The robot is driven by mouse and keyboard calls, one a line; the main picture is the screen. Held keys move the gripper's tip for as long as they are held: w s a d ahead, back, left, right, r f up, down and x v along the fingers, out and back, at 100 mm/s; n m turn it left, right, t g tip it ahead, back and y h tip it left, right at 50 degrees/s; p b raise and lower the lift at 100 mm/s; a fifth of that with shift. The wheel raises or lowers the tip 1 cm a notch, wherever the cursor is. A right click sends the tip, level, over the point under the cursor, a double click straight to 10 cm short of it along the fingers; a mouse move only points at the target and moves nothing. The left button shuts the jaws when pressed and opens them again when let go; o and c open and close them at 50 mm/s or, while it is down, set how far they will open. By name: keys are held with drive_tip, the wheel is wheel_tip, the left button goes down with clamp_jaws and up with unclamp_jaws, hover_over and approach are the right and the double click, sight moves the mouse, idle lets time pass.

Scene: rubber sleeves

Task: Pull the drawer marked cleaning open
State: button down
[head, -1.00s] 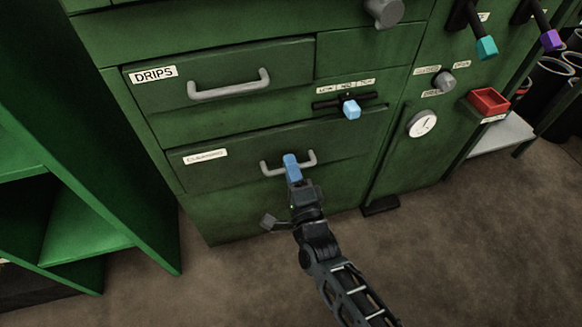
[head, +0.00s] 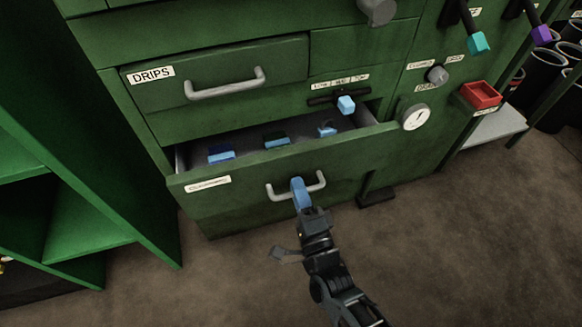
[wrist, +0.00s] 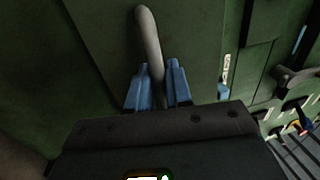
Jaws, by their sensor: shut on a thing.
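The drawer marked cleaning (head: 240,203) is a green drawer low in the green cabinet. It stands partly open, and its grey inside shows in the head view. A small white label (head: 208,184) is at the left of its front. Its grey bar handle (head: 318,186) is at the middle of the front. My gripper (head: 298,186) is shut on this handle. In the wrist view the two blue fingers of my gripper (wrist: 158,80) stand on either side of the grey handle (wrist: 147,30).
Blue brush-like items (head: 277,142) lie inside the drawer. Above is a shut drawer marked DRIPS (head: 215,85) and a blue-knobbed slider (head: 346,105). A gauge (head: 416,117) and a red bin (head: 480,95) are to the right. A green shelf (head: 85,215) stands left. The floor in front is clear.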

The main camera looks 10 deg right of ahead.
drive_tip(key=r+v, duration=0.2)
drive_tip(key=v, duration=0.8)
drive_tip(key=r+p+v, duration=0.1)
drive_tip(key=r+v, duration=0.1)
drive_tip(key=v, duration=0.7)
drive_tip(key=shift+p+v, duration=0.3)
drive_tip(key=shift+v, duration=0.5)
drive_tip(key=c, duration=1.2)
unclamp_jaws()
drive_tip(key=v, duration=0.7)
drive_tip(key=shift+s+p, duration=0.4)
drive_tip(key=shift+s, duration=0.05)
